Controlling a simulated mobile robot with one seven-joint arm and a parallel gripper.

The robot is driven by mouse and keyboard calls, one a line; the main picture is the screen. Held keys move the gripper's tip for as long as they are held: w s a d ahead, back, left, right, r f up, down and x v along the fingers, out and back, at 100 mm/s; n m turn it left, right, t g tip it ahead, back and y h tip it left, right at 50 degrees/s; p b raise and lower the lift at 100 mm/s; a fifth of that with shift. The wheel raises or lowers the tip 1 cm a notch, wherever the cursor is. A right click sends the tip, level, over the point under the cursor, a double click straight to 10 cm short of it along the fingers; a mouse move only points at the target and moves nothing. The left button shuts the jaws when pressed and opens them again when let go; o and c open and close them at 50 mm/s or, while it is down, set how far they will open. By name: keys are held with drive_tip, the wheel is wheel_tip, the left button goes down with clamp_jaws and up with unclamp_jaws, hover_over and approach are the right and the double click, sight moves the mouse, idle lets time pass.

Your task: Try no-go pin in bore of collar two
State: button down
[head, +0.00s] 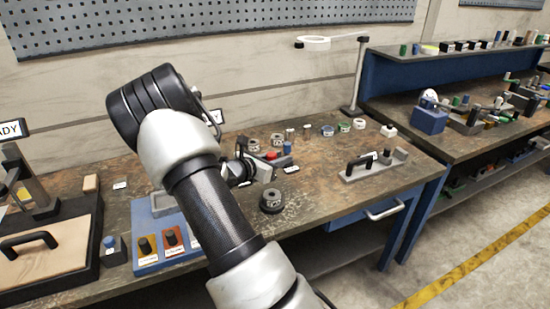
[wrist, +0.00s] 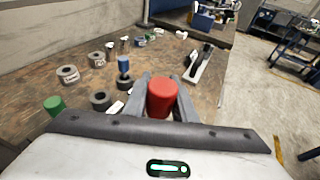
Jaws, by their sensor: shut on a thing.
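In the wrist view, my gripper (wrist: 162,80) is shut on a red pin (wrist: 161,95), which stands between its two grey fingers. The red end faces the camera and hides the pin's lower part. In the head view, my arm partly covers the gripper, near a red piece (head: 272,154). Grey collars stand on the bench: one at the left (wrist: 68,75), one behind it (wrist: 96,59) and a dark one nearer (wrist: 100,101). A single collar (head: 271,201) stands at the front in the head view. I cannot read which collar is two.
A blue cylinder (wrist: 123,64) stands just left of my gripper, and a green one (wrist: 54,105) is farther left. A grey fixture with a black handle (head: 362,165) lies to the right. Bare bench (head: 322,207) lies in front of it.

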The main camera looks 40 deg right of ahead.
drive_tip(key=shift+d, duration=0.1)
idle(0.3)
drive_tip(key=shift+f+b, duration=2.45)
drive_tip(key=shift+f, duration=0.4)
drive_tip(key=shift+f+b, duration=0.45)
drive_tip(key=shift+b, duration=0.2)
drive_tip(key=shift+r, duration=0.2)
idle(0.6)
drive_tip(key=shift+r+p, duration=0.3)
drive_tip(key=shift+p, duration=0.05)
idle(1.8)
drive_tip(key=shift+f+b, duration=0.6)
drive_tip(key=shift+b, duration=0.05)
idle(0.5)
